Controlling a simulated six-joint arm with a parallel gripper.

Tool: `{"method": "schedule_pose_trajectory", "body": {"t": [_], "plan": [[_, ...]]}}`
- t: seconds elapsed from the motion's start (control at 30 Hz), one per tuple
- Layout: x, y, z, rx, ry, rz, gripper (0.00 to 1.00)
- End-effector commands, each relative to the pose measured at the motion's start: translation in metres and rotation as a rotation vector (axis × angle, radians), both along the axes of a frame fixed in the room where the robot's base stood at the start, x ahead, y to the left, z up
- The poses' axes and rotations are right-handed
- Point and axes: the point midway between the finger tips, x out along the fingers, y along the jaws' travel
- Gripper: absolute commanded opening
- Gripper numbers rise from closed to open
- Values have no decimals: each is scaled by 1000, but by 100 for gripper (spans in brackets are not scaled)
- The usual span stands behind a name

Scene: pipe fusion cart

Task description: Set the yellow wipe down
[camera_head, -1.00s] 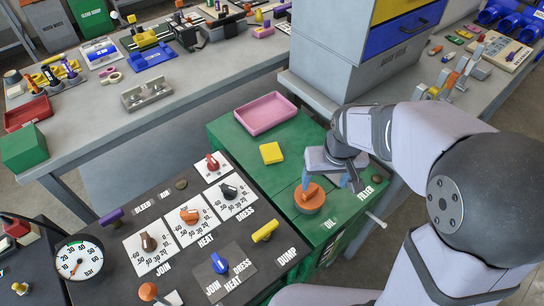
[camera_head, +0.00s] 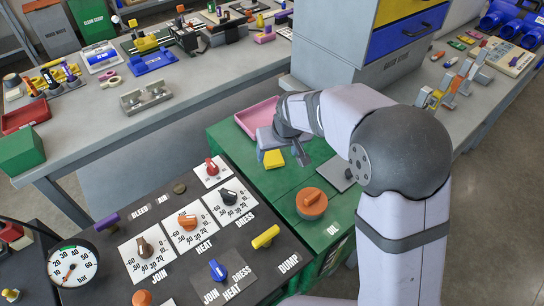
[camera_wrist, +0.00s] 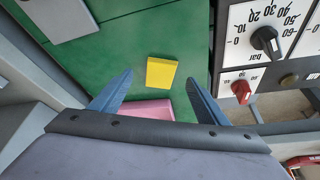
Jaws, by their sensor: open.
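The yellow wipe (camera_head: 273,158) lies on the green cabinet top (camera_head: 262,184), just in front of the pink tray (camera_head: 250,120). In the wrist view the yellow wipe (camera_wrist: 161,72) lies flat on the green surface, beyond and between the tips of my gripper (camera_wrist: 160,84). My gripper's blue fingers are spread wide with nothing between them. In the head view my gripper (camera_head: 283,155) hangs over the wipe and the tray's near edge, covering part of both. The pink tray (camera_wrist: 146,110) shows partly behind my gripper's body in the wrist view.
An orange oil cap (camera_head: 311,203) stands on the green top, right of the wipe. A grey plate (camera_head: 341,176) lies near the filler. The black control panel (camera_head: 110,210) with dials and knobs borders the green top on the left.

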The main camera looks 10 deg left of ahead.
Motion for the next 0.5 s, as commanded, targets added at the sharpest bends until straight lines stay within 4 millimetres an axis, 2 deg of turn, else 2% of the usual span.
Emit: {"method": "schedule_pose_trajectory", "body": {"t": [0.17, 0.5], "plan": [[2, 2, -8, -1, 3, 0, 69], [14, 9, -43, -1, 2, 1, 69]]}}
